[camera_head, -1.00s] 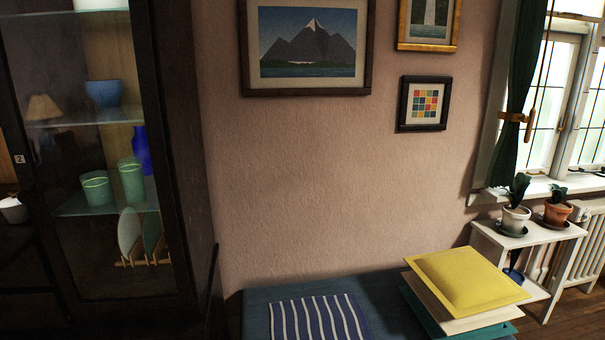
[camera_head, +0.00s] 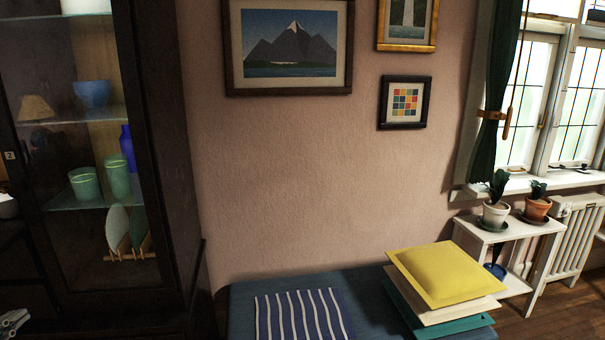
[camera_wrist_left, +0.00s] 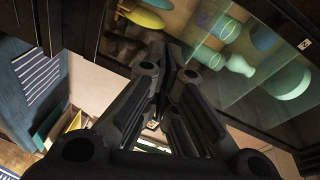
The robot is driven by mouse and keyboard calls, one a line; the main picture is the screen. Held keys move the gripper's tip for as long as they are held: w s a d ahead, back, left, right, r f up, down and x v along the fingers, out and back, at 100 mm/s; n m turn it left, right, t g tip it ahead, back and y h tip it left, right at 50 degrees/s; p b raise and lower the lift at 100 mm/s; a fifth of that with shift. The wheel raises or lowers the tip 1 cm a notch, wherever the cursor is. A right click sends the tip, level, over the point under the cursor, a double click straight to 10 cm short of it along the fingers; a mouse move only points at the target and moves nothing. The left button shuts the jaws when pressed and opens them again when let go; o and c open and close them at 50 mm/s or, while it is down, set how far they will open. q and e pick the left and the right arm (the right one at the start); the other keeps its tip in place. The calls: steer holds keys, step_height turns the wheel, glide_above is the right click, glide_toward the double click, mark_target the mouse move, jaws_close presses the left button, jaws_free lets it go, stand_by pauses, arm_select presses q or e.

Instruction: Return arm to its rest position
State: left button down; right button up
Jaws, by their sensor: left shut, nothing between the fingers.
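My left gripper (camera_head: 14,323) shows only in part, at the bottom left corner of the head view, in front of the dark cabinet. In the left wrist view my left gripper (camera_wrist_left: 168,68) has its dark fingers close together, shut with nothing between them. The cabinet's glass front also shows there beyond the fingers, with dishes behind it. My right gripper is in neither view.
The dark glass-fronted cabinet (camera_head: 178,160) stands at left, with a green cup (camera_head: 85,184) and other dishes inside. A blue bench (camera_head: 243,300) holds a striped cloth (camera_head: 302,314) and stacked cushions (camera_head: 440,272). A white plant stand (camera_head: 510,243) is at right.

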arm_select(q)
steer(key=s+d+f+n+g+y, duration=0.25)
steer(key=s+d+f+n, duration=0.25)
steer(key=d+f, duration=0.5)
steer(key=s+d+f+n+g+y, duration=0.1)
steer(key=s+d+f+n+g, duration=0.35)
steer(key=d+f, duration=0.6)
steer(key=s+d+r+n+g+h, duration=0.1)
steer(key=s+d+n+g+h, duration=0.15)
steer(key=s+d, duration=0.75)
steer(key=s+d+r+n+g+h, duration=0.15)
steer(key=s+d+g, duration=0.25)
steer(key=s+d, duration=0.55)
step_height(320, 180, down, 26)
steer(key=d+g, duration=0.1)
steer(key=d, duration=0.1)
steer(key=s+a+f+g, duration=0.1)
steer(key=s+a+f, duration=0.2)
steer(key=s+f, duration=1.3)
steer(key=shift+s+a+f+m+y, duration=0.2)
steer(key=shift+s+f+m+y, duration=0.1)
steer(key=shift+s+m+y, duration=0.05)
steer(key=shift+g, duration=0.25)
